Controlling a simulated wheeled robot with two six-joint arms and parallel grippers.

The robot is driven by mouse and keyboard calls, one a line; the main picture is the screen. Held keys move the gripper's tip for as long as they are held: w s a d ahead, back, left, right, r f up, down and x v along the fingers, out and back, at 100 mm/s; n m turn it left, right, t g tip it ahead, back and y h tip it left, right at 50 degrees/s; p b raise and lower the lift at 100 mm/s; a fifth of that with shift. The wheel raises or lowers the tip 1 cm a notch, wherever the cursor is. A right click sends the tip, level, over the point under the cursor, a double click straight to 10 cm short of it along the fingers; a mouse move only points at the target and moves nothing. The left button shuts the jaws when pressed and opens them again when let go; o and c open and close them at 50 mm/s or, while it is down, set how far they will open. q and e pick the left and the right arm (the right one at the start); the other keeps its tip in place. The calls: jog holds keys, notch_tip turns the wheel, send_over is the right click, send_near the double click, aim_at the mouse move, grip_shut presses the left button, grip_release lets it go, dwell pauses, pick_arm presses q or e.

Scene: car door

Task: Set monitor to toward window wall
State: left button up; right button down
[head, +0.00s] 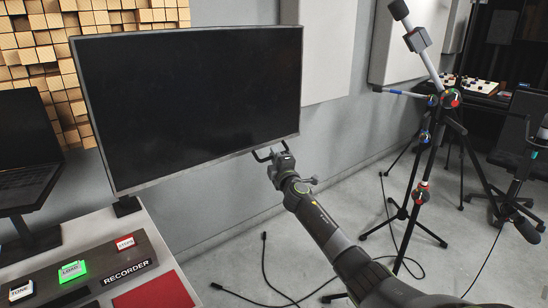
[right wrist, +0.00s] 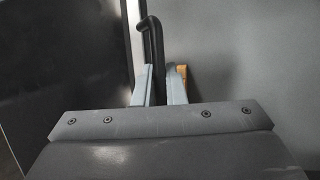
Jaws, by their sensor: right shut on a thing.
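The monitor (head: 190,100) is a large dark flat screen with a thin grey frame on a short black stand (head: 127,206), at the left of the head view. Its screen side faces me, and its side also fills the left of the right wrist view (right wrist: 60,60). A black handle (right wrist: 153,45) runs along its edge, between my right gripper's fingers in the right wrist view. My right gripper (head: 271,153) is shut on this handle at the monitor's lower right edge. The exact finger contact is partly hidden by the gripper body. My left gripper is not in view.
A grey wall (head: 345,110) with pale panels lies behind the monitor. Microphone stands (head: 415,190) and floor cables (head: 265,280) are at the right.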

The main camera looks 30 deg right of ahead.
jog(key=c, duration=1.5)
grip_release()
jog(key=shift+s, duration=0.2)
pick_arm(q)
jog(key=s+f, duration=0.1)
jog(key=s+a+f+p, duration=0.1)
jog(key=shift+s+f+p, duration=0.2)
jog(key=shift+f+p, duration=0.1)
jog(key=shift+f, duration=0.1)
pick_arm(e)
jog(key=v, duration=1.7)
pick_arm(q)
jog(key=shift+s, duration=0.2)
